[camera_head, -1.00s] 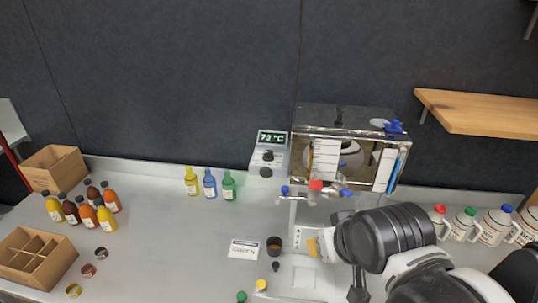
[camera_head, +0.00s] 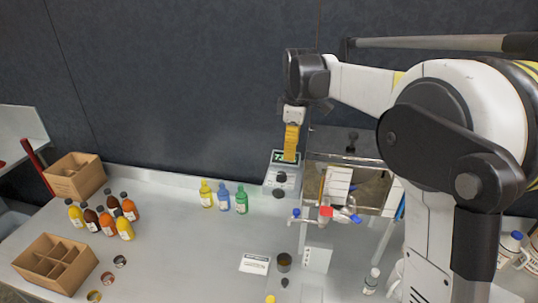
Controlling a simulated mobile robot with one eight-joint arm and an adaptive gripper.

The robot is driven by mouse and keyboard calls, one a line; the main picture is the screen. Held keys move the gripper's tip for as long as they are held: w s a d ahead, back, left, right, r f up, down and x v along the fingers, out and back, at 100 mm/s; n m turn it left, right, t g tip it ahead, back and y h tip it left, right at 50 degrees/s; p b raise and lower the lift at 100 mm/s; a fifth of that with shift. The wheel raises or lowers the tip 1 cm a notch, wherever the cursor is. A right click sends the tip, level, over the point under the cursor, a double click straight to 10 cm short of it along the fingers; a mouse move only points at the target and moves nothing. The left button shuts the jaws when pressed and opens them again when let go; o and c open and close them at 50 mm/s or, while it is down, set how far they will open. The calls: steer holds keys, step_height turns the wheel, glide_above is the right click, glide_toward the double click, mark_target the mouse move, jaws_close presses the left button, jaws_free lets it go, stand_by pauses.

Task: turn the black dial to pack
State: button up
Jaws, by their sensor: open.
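The grey control box (camera_head: 271,180) stands against the back wall, left of the glass-fronted evaporator. Its green display is partly covered by my gripper. The black dial (camera_head: 281,177) is on the box front below the display, with another dark knob (camera_head: 279,192) under it. My gripper (camera_head: 290,158) points down with its yellow fingers over the display, just above the dial in the picture. It holds nothing that I can see. Whether it touches the box cannot be told. The dial's markings are too small to read.
The evaporator (camera_head: 345,180) with blue and red valve handles (camera_head: 325,211) stands right of the box, partly behind my arm. Yellow, blue and green bottles (camera_head: 224,197) stand to the left. A card (camera_head: 255,263) and dark cup (camera_head: 284,262) lie in front. The counter's middle is clear.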

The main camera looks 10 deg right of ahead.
mark_target(281, 173)
steer(key=w+f+n+g+p, duration=0.2)
steer(key=w+f+n, duration=0.3)
steer(key=w, duration=0.4)
steer(key=f, duration=0.3)
steer(key=f+b, duration=0.1)
steer(key=f, duration=0.3)
steer(key=f+b, duration=0.1)
steer(key=f, duration=0.3)
steer(key=shift+s+a+f, duration=0.15)
steer(key=shift+s+a, duration=0.05)
steer(key=shift+a, duration=0.1)
jaws_close()
